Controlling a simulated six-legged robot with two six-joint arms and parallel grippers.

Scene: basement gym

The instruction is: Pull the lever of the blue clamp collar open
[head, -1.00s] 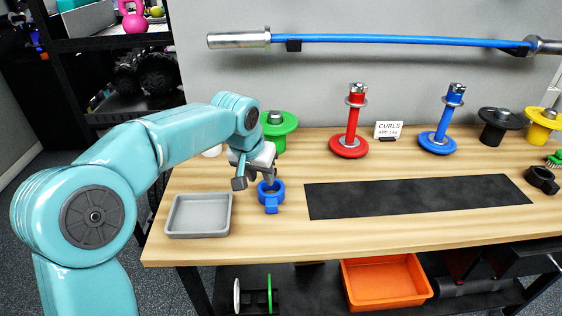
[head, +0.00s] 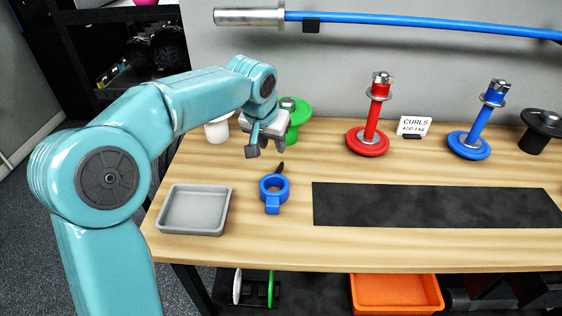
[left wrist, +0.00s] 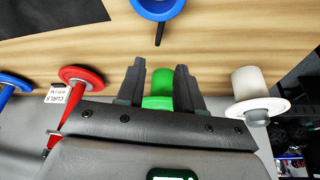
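The blue clamp collar (head: 265,187) lies on the wooden bench, right of the grey tray. Its blue tab points to the front edge. Its black lever (head: 281,168) sticks out from the ring's far side, toward the back. In the left wrist view the collar (left wrist: 158,9) is at the top edge, and its lever (left wrist: 159,35) points toward my fingers. My left gripper (head: 264,150) is behind the collar and above the bench, apart from the lever. The wrist view shows its two fingers (left wrist: 160,66) open with nothing held between them. My right gripper is not in view.
A grey tray (head: 163,222) is left of the collar, a black mat (head: 430,205) right of it. A green plate stand (head: 299,112) and a white cylinder (head: 217,131) stand behind my gripper. Red (head: 370,130) and blue (head: 483,130) plate posts stand at the back right.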

